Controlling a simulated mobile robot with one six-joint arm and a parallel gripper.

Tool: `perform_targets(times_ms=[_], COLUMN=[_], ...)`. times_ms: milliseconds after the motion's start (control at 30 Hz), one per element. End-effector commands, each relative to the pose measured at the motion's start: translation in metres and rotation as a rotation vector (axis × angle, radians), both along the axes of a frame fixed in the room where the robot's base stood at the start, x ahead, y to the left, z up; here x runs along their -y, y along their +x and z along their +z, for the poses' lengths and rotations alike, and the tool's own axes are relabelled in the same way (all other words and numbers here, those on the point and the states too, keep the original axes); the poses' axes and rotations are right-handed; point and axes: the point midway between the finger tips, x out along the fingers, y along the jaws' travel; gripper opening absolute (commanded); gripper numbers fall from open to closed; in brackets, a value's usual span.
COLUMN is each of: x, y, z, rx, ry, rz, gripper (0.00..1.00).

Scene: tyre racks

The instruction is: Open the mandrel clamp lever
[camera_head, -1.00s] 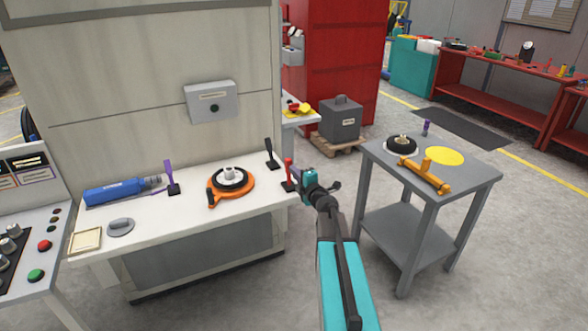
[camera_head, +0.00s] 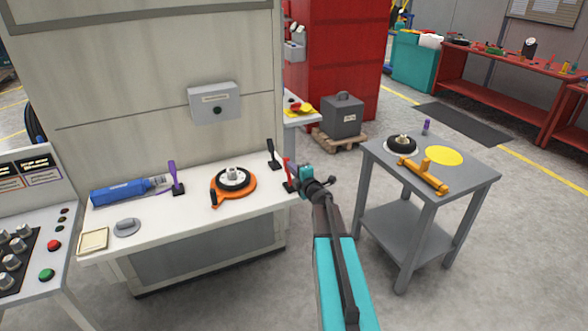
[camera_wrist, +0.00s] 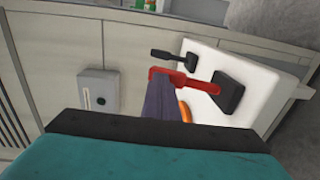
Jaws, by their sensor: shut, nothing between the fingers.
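Three levers stand on the white bench (camera_head: 150,225). A red lever (camera_head: 287,172) is at its right end, a black lever (camera_head: 272,155) just behind it, and a purple lever (camera_head: 174,176) farther left. No label shows which is the mandrel clamp lever. A round fixture with an orange base (camera_head: 246,194) and a light central hub sits between the purple and red levers. My gripper (camera_head: 294,174) is at the red lever. In the wrist view its shut fingers (camera_wrist: 160,88) overlap the red lever (camera_wrist: 178,79); I cannot tell whether they touch it.
A blue cylinder (camera_head: 118,191), a grey knob (camera_head: 126,227) and a small tray (camera_head: 93,241) lie on the bench's left side. The grey table (camera_head: 465,176) at right carries an orange tool (camera_head: 425,177) and a black part. Open floor lies between bench and table.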

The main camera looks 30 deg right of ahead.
Motion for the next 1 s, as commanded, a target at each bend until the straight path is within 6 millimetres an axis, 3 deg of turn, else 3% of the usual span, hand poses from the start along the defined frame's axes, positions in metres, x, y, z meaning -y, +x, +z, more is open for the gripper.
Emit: perform_targets(times_ms=[300, 1000], x=[0.006, 0.010], y=[0.017, 0.020], z=[0.000, 0.002], rx=[0.000, 0.002], ry=[0.001, 0.000], rz=[-0.003, -0.008], gripper=[0.00, 0.00])
